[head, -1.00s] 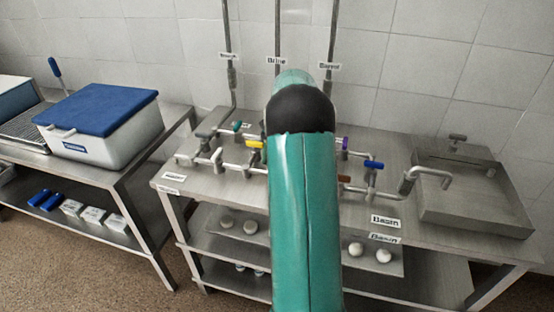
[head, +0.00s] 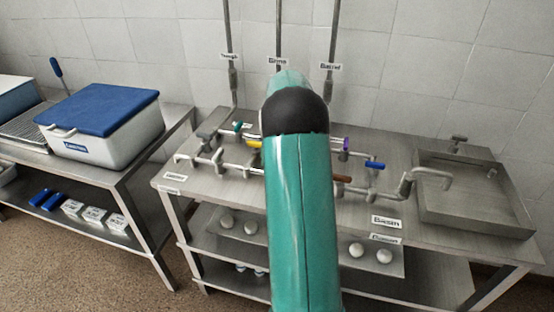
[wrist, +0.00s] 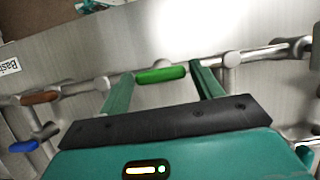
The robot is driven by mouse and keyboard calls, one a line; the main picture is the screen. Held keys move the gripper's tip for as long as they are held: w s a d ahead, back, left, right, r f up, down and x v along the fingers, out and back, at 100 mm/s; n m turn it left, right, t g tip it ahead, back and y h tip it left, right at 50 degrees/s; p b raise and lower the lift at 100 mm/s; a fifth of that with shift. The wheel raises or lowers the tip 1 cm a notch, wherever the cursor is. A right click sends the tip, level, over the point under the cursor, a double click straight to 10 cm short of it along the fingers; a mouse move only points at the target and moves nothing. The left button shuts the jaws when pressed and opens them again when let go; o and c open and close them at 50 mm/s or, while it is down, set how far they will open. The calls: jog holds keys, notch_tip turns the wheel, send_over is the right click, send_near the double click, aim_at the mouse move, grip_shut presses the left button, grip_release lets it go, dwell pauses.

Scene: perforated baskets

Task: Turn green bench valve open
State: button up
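The green valve handle (wrist: 160,74) shows in the wrist view as a short bright bar lying along a grey metal pipe. My gripper (wrist: 163,70) is open, with one teal finger on each side of the handle and a visible gap between the handle and at least the left finger. I cannot tell whether the right fingertip touches it or how deep the fingers reach. In the head view my arm hides the green handle and my gripper.
The steel bench (head: 440,225) carries pipes with brown (wrist: 40,97), blue (head: 375,165), yellow (head: 254,143), purple (head: 345,143) and teal (head: 238,127) handles. A basin (head: 470,215) is at right. A blue-lidded cooler (head: 105,145) stands on a left table.

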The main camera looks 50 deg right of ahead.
jog(key=shift+o, duration=1.1)
jog(key=v, duration=1.3)
jog(key=shift+r, duration=0.35)
jog(key=shift+d, duration=0.15)
